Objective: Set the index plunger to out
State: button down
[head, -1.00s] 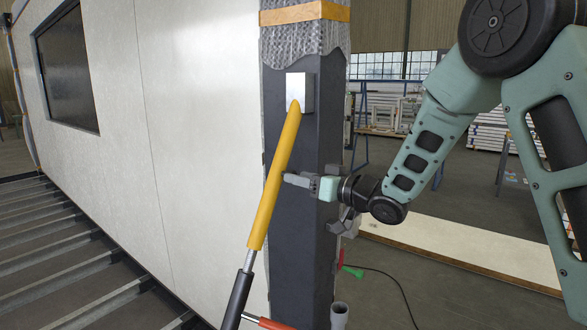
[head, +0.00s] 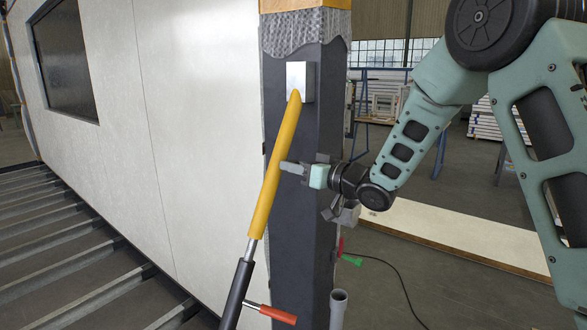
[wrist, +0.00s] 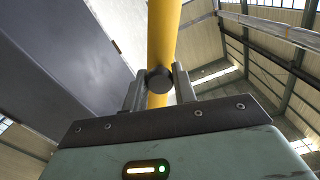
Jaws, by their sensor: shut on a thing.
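The index plunger shows as a dark round knob (wrist: 159,79) in the middle of the wrist view, in front of the yellow tube (wrist: 163,35). My gripper (wrist: 159,88) is shut on this knob, with one finger on each side. In the head view my gripper (head: 284,167) reaches in from the right and its fingers meet the side of the yellow tube (head: 276,160), about halfway along it. The knob is hidden there by the fingers and tube. How far the plunger stands out cannot be told.
The tube leans from a silver bracket (head: 301,80) on a dark post (head: 305,230) down to a black lower section (head: 237,290). A red handle (head: 272,314) sticks out near its foot. A white wall panel (head: 180,140) stands left.

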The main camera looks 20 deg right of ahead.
jog(key=shift+s+d, duration=0.35)
jog(key=shift+s, duration=0.05)
jog(key=c, duration=1.1)
grip_release()
jog(key=shift+s, duration=0.1)
jog(key=shift+d, duration=0.1)
jog(key=b+v, duration=0.6)
jog(key=v, duration=1.1)
jog(key=shift+s, duration=0.15)
